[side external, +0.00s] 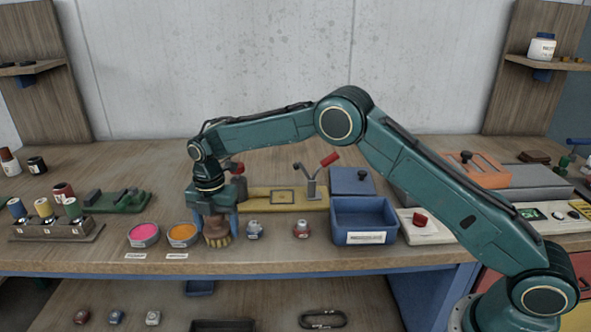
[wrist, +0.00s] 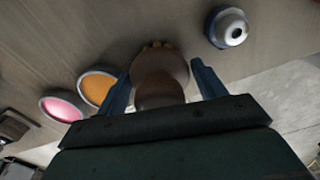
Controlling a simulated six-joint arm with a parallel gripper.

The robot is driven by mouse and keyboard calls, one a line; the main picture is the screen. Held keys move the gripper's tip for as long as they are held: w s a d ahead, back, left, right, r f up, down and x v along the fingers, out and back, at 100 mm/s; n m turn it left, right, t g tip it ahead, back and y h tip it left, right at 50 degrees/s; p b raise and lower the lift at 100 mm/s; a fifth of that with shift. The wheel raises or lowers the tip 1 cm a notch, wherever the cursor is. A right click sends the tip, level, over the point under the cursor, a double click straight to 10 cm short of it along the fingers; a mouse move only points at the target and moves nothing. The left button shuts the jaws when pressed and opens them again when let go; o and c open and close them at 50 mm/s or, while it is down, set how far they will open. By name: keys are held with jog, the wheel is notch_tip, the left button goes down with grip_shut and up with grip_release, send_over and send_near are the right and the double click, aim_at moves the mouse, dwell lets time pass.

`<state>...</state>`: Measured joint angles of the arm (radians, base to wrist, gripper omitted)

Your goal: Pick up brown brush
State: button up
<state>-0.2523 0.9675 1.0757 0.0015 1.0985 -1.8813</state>
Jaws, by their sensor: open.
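The brown brush (side external: 217,226) stands upright on the bench, bristles down, just right of the orange dish. In the wrist view, its round brown body (wrist: 160,75) shows between the two blue fingers. My gripper (side external: 216,222) is open and points down over the brush, with one finger on each side of it. In the wrist view, my gripper (wrist: 160,80) shows a gap between the brush and the right finger. Whether the left finger touches the brush cannot be told. The brush's top is partly hidden by the gripper's body.
An orange dish (side external: 183,236) and a pink dish (side external: 144,235) sit close on the left. A small grey-blue part (side external: 254,230) and a red-topped part (side external: 301,229) stand on the right. A blue bin (side external: 365,222) is farther right. A yellow fixture (side external: 270,200) lies behind.

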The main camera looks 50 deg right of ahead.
jog(key=c, duration=0.9)
jog(key=shift+o, duration=0.2)
jog(key=shift+r, duration=0.15)
notch_tip(320, 180, up, 20)
dwell(0.5)
jog(key=o, duration=0.5)
jog(key=shift+c, duration=1.4)
jog(key=shift+d, duration=0.1)
